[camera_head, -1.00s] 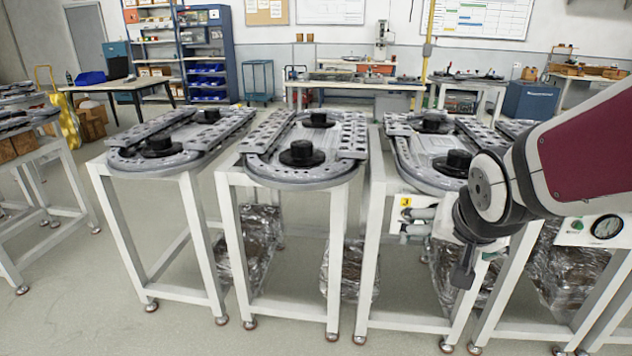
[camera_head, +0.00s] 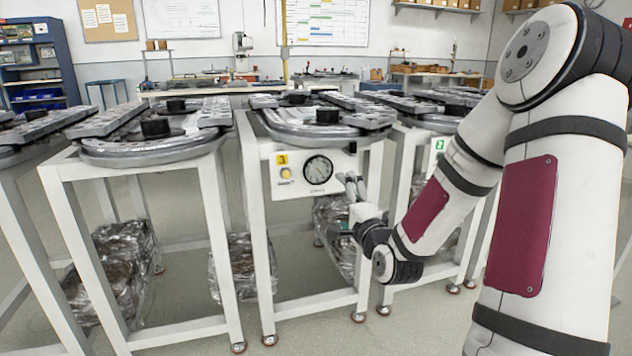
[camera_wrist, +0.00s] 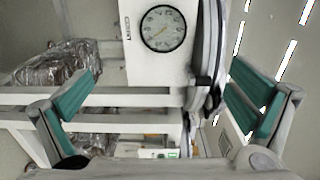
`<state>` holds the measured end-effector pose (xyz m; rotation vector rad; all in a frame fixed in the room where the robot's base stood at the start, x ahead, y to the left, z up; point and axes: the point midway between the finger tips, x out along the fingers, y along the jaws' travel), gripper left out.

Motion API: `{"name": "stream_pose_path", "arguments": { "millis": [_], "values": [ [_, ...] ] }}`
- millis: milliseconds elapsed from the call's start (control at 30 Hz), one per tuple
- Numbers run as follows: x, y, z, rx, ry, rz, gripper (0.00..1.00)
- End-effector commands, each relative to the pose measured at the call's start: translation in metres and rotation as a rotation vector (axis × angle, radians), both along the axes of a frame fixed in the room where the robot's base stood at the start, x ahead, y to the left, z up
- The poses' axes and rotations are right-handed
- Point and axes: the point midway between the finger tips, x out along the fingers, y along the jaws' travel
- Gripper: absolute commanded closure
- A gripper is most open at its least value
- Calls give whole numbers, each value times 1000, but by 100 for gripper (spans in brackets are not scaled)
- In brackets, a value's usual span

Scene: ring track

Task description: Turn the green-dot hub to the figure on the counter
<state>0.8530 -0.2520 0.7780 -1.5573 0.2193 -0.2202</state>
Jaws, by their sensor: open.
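In the head view, a white panel with a green label (camera_head: 438,147) hangs on the right-hand stand, partly behind my arm. I cannot make out a green dot there or a black hub above it. The nearer stand's white panel has a yellow label, a yellow dot (camera_head: 286,173) and a round dial (camera_head: 318,170); a black hub (camera_head: 327,115) stands on its track. My gripper (camera_head: 350,205) is low in front of this stand, right of the dial. In the wrist view my gripper (camera_wrist: 160,105) has its teal-padded fingers wide apart, empty; a dial (camera_wrist: 163,28) shows beyond them. Its reading is unclear.
Another ring track with a black hub (camera_head: 155,127) stands to the left. White stand legs (camera_head: 253,230) are close to my arm. Foil-wrapped bundles (camera_head: 240,265) lie beneath the stands. Open floor (camera_head: 190,290) shows between legs. A long bench (camera_head: 220,90) is behind.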

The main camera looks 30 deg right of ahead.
Motion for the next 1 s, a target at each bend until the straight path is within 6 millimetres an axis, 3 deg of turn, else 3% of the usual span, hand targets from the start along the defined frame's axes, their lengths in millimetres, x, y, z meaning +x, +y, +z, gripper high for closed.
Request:
{"name": "stream_pose_path", "arguments": {
  "millis": [500,700,1000],
  "values": [
    [80,-22,1,-2,-2,1,0],
    [92,-26,1,-2,1,0,0],
    [92,-26,1,-2,1,0,0]
  ]
}}
